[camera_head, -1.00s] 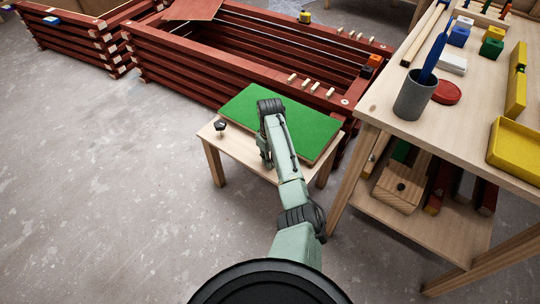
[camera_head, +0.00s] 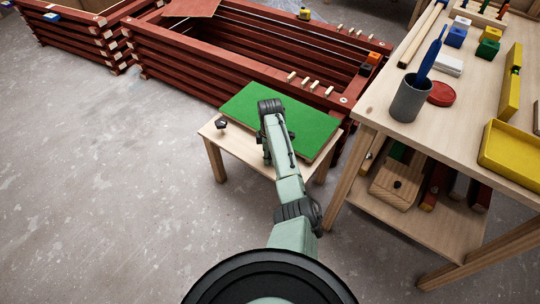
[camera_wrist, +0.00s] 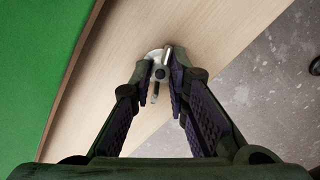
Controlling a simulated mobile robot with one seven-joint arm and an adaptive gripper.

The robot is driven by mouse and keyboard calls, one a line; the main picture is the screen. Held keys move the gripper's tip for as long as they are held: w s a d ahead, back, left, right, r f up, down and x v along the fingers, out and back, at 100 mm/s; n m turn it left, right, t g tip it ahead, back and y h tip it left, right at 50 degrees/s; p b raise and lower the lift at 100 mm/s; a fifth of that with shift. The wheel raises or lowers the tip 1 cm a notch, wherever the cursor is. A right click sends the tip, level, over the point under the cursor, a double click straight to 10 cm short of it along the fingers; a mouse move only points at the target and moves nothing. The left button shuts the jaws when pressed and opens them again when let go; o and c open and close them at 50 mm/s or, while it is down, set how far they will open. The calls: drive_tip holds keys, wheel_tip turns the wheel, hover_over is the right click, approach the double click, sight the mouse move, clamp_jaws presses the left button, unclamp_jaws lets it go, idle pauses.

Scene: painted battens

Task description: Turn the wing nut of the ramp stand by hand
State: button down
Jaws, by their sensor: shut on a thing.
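The low wooden stand (camera_head: 235,144) bears a green board (camera_head: 301,118) and stands in front of the red battens; its pale wood top also shows in the wrist view (camera_wrist: 120,92). A small silver metal wing nut (camera_wrist: 168,54) sits by the wood in the wrist view, with a short pin below it. My gripper (camera_wrist: 161,72) has its two dark fingers closed together on it. The fingertips cover part of the nut, so its exact angle is hard to tell. In the head view my arm hides the nut and most of the gripper.
A black knob (camera_head: 221,123) stands at the stand's left corner. The workbench (camera_head: 385,118) at right holds a grey cup (camera_head: 410,98), a red disc (camera_head: 442,94) and a yellow tray (camera_head: 510,155). Red stacked battens (camera_head: 200,70) rise behind. The floor at left is clear.

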drive_tip(key=shift+a+n, duration=0.1)
drive_tip(key=shift+n, duration=0.5)
drive_tip(key=c, duration=1.5)
unclamp_jaws()
drive_tip(key=shift+c, duration=0.2)
wheel_tip(320, 180, up, 12)
